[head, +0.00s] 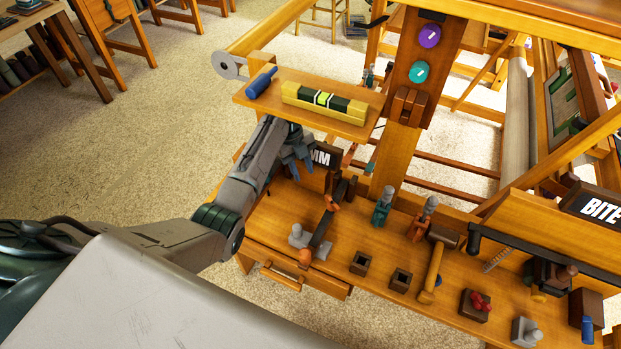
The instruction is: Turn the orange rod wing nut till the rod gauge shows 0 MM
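The gauge (324,157) is a dark plate with white letters; only "MM" shows, and the number is hidden behind my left gripper (298,163). The gripper is just left of the plate, below the small shelf; I cannot tell whether it touches anything or how wide its fingers are. A small orange piece (332,203) sits on a dark bar to the lower right of the gripper, and an orange-brown knob (304,258) is at the bar's lower end. I cannot tell which of these is the wing nut. My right gripper is not in view.
The shelf (366,118) above holds a yellow-black level (323,100) and a blue cylinder (261,82). The bench (375,300) below carries several tools, including a mallet (432,272) and dark square sockets (361,263). Carpet is open at left.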

